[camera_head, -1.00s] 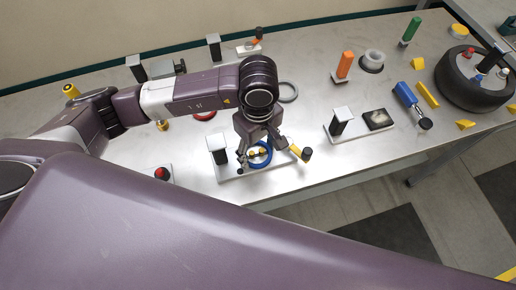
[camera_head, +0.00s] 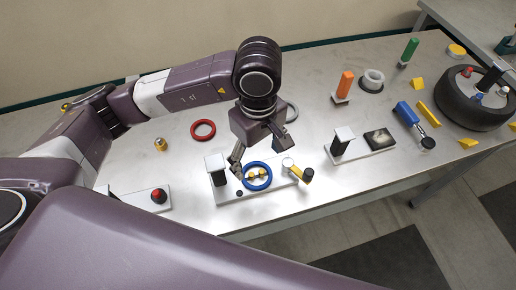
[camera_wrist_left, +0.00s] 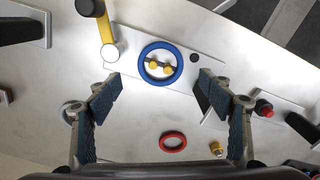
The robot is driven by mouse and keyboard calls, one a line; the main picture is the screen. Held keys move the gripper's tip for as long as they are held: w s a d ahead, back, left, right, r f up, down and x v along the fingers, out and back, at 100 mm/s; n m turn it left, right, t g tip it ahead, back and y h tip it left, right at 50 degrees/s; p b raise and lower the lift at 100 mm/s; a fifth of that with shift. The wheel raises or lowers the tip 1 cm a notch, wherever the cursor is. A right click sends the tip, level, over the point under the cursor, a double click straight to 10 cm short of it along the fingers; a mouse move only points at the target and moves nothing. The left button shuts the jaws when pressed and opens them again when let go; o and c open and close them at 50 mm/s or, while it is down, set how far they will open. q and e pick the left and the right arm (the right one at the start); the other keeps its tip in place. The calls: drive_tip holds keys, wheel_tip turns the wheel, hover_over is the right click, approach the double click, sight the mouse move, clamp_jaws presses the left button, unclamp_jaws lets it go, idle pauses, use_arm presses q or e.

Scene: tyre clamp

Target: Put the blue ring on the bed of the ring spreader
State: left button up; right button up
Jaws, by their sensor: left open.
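The blue ring (camera_head: 257,176) lies on the light bed of the ring spreader (camera_head: 228,192), around its two small yellow pegs (camera_head: 257,174). The ring also shows in the left wrist view (camera_wrist_left: 160,63), lying flat with both pegs inside it. My left gripper (camera_head: 262,158) is above the spreader, its fingers pointing down. In the left wrist view its fingers (camera_wrist_left: 155,90) are wide apart, with nothing between them touching either pad; it is clear of the ring. My right gripper is not in view.
The spreader has a dark upright post (camera_head: 216,172) and a yellow-and-black handle (camera_head: 302,173). A red ring (camera_head: 203,129) lies behind it and a grey ring (camera_head: 290,113) lies partly behind my gripper. A red-button box (camera_head: 158,196) stands left. A tyre (camera_head: 474,103) is far right.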

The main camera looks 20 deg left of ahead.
use_arm(q)
drive_tip(key=shift+r+b, duration=0.4)
drive_tip(key=shift+r, duration=2.15)
